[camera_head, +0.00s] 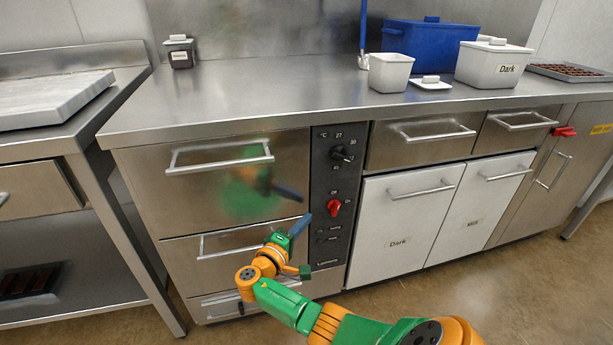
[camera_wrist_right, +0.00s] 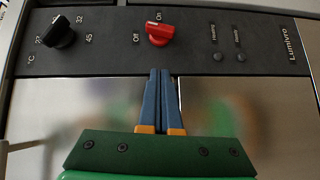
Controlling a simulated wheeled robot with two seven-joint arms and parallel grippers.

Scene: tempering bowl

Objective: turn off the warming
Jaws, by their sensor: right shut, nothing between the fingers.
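The red switch knob (camera_head: 334,207) sits on the dark control panel (camera_head: 325,240), below the black temperature dial (camera_head: 342,154). In the right wrist view the red knob (camera_wrist_right: 160,35) has "Off" printed to its left and "On" above it. I cannot tell for sure which mark it points to. My right gripper (camera_head: 305,221) is shut and empty, its blue fingers just left of the red knob in the head view. In the wrist view its fingertips (camera_wrist_right: 160,72) are just below the knob, and contact cannot be told. My left gripper is out of view.
Steel drawers with bar handles (camera_head: 220,160) lie left of the panel. White bins marked "Dark" (camera_head: 398,225) and "Milk" stand to its right. Two small indicators (camera_wrist_right: 226,53) beside the knob look dark. The counter above carries a blue container (camera_head: 430,45) and white tubs.

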